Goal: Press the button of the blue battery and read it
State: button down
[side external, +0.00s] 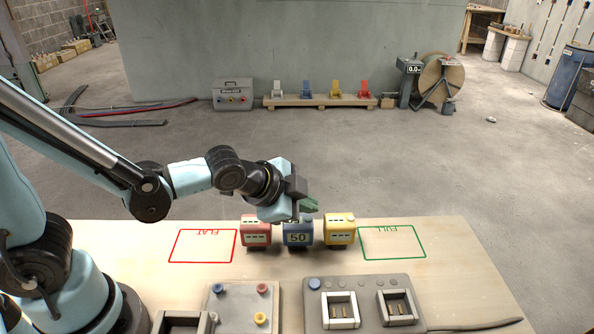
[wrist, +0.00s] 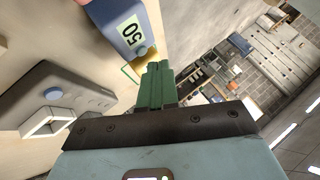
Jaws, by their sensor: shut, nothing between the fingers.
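The blue battery (side external: 298,229) stands on the bench between the red battery (side external: 256,233) and the yellow battery (side external: 339,230). Its display reads 50, also legible on the blue battery in the wrist view (wrist: 118,14). The displays of the red and yellow batteries show only dashes. My gripper (side external: 309,205) is just above the blue battery, its green fingers shut with nothing between them. In the wrist view the shut fingers (wrist: 158,68) are beside the blue battery.
A red FLAT outline (side external: 203,246) is left of the batteries and a green FULL outline (side external: 392,242) is right; both are empty. In front are a plate with coloured knobs (side external: 245,306) and a grey unit with two white-framed sockets (side external: 361,309).

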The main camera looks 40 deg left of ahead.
aim_at(305, 223)
jog(key=shift+r, duration=2.5)
jog(key=s+a+n+g+y, duration=0.1)
jog(key=s+a+n+g, duration=0.1)
jog(key=s+a+n, duration=0.6)
jog(key=a+n, duration=0.2)
jog(key=shift+s+n, duration=0.4)
